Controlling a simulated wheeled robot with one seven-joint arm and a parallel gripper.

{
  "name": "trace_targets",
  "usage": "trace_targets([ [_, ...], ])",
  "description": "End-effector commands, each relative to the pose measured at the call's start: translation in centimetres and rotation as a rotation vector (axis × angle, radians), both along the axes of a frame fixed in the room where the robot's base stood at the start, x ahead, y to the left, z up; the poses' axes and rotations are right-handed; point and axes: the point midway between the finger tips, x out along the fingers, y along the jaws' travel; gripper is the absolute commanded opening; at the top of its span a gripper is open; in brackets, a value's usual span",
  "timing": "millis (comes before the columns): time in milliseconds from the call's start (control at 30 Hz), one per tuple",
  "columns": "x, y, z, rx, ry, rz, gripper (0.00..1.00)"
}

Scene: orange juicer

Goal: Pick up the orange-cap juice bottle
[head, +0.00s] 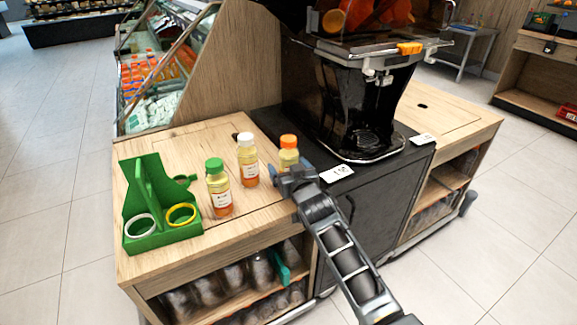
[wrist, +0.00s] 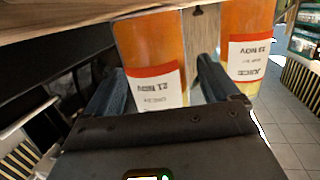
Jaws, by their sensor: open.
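The orange-cap juice bottle (head: 289,151) stands upright on the wooden counter, the rightmost of three bottles. My gripper (head: 291,167) is at its near side, low on the bottle, and hides its lower part. In the wrist view, which looks inverted, a labelled bottle (wrist: 151,55) stands between the two blue fingers of my gripper (wrist: 160,90). The fingers are open on either side of it; I cannot tell whether either touches. Caps are out of sight in that view.
A white-cap bottle (head: 248,160) and a green-cap bottle (head: 218,189) stand to the left. One neighbouring bottle (wrist: 247,42) is close beside the right finger in the wrist view. A green holder (head: 156,205) is farther left. The black juicer (head: 365,100) rises to the right.

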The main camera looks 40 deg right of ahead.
Motion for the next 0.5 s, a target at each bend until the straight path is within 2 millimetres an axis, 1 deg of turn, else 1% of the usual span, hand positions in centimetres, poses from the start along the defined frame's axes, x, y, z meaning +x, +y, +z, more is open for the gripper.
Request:
trace_targets([
  [33, -0.01, 0.01, -0.01, 0.0, 0.0, 0.0, 0.86],
  [67, -0.01, 0.01, -0.01, 0.0, 0.0, 0.0, 0.83],
  [500, -0.03, 0.04, -0.01, 0.0, 0.0, 0.0, 0.41],
])
